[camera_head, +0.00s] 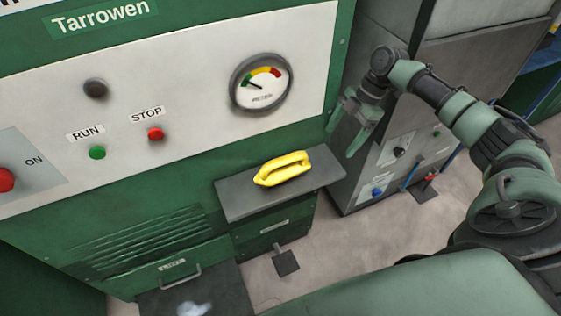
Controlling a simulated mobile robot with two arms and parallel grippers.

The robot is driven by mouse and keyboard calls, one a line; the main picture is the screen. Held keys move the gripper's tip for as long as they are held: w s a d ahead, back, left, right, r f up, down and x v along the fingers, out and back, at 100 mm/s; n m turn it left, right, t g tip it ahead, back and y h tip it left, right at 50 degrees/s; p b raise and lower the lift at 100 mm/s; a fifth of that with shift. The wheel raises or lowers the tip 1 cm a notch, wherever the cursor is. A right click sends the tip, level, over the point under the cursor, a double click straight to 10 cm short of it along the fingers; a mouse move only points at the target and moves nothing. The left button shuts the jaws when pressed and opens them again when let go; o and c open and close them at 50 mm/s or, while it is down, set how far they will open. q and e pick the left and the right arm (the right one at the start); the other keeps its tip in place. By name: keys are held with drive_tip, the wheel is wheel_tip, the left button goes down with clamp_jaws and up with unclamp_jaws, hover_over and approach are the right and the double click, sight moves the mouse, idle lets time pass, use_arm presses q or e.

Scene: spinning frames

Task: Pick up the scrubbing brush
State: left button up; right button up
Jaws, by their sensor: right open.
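The scrubbing brush (282,169) is yellow with a looped handle. It lies on a small dark grey shelf (240,204) that juts out from the green machine. Its bristles cannot be made out. My right gripper (349,133) is open and empty. It hangs above and to the right of the brush, near the machine's right edge, and does not touch it. My left gripper is not in view.
The green machine (190,247) has a white panel with buttons and a round meter (261,83). A grey cabinet (370,170) stands to the right. A pedal (286,262) is below the shelf. The shelf around the brush is clear.

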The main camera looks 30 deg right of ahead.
sight(284, 158)
drive_tip(key=a+p, duration=0.1)
drive_tip(key=a, duration=0.4)
drive_tip(key=a+p, duration=0.2)
drive_tip(key=a, duration=0.4)
drive_tip(key=w+a+p, duration=0.1)
drive_tip(key=a, duration=0.5)
drive_tip(key=shift+r+p, duration=0.1)
drive_tip(key=shift+p, duration=0.3)
drive_tip(key=shift+a+f, duration=0.25)
drive_tip(key=shift+f, duration=0.15)
drive_tip(key=p+x, duration=0.1)
drive_tip(key=x, duration=0.3)
drive_tip(key=shift+f, duration=0.15)
drive_tip(key=shift+c, duration=0.3)
drive_tip(key=c, duration=1.5)
